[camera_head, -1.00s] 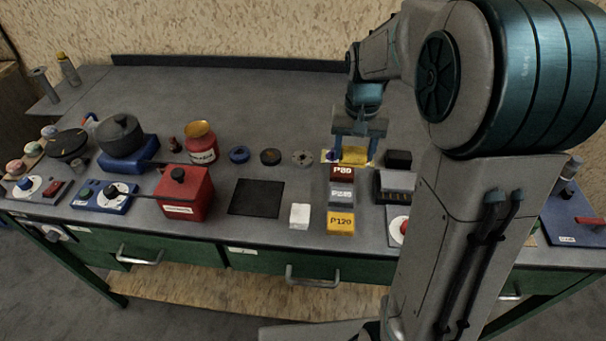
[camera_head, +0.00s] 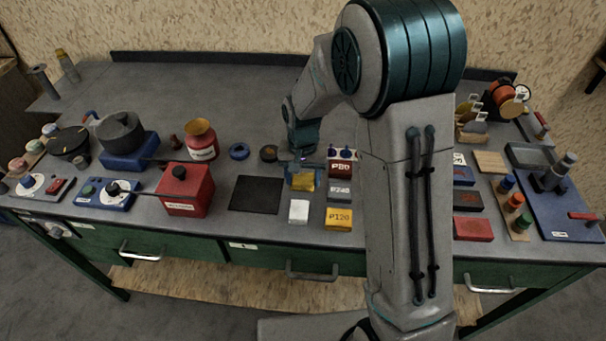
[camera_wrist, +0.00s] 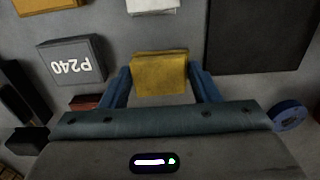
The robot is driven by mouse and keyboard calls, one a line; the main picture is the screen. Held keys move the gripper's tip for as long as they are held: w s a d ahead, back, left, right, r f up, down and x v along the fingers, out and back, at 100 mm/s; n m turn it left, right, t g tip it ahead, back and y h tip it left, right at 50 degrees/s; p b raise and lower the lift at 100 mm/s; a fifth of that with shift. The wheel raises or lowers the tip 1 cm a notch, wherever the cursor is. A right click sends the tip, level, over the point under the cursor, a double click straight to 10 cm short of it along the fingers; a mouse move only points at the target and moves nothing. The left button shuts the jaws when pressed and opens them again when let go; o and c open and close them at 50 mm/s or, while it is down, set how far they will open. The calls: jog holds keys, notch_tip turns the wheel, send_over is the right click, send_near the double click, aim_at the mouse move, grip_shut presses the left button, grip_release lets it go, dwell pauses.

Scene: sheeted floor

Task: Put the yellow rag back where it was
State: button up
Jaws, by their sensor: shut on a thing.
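The yellow rag (camera_head: 303,183) is a small folded block between the fingers of my gripper (camera_head: 304,173). In the wrist view, the rag (camera_wrist: 160,74) sits between the two blue fingers of my gripper (camera_wrist: 162,84), which are shut on its sides. My gripper is behind a white block (camera_head: 299,211), between the black mat (camera_head: 256,194) and the grey P240 block (camera_head: 339,191). I cannot tell how far the rag is above the bench.
The red P80 block (camera_head: 341,170) and yellow P120 block (camera_head: 338,217) line up with P240 to the right. A blue ring (camera_head: 239,151) and a dark ring (camera_head: 269,153) lie behind left. A red box (camera_head: 184,193) stands left of the mat. The rear bench is clear.

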aim_at(303, 179)
jog(key=shift+f, duration=0.2)
jog(key=o, duration=1)
jog(key=shift+c, duration=0.2)
jog(key=shift+r, duration=0.1)
notch_tip(303, 179, up, 11)
jog(key=s+d+r+n+t, duration=0.1)
jog(key=s+d, duration=0.4)
jog(key=s, duration=0.5)
jog(key=s+d+r+n+t, duration=0.1)
jog(key=s+d+r+t, duration=0.1)
jog(key=s+d, duration=0.3)
jog(key=s+r, duration=0.1)
jog(key=s, duration=0.3)
jog(key=shift+s+r, duration=0.35)
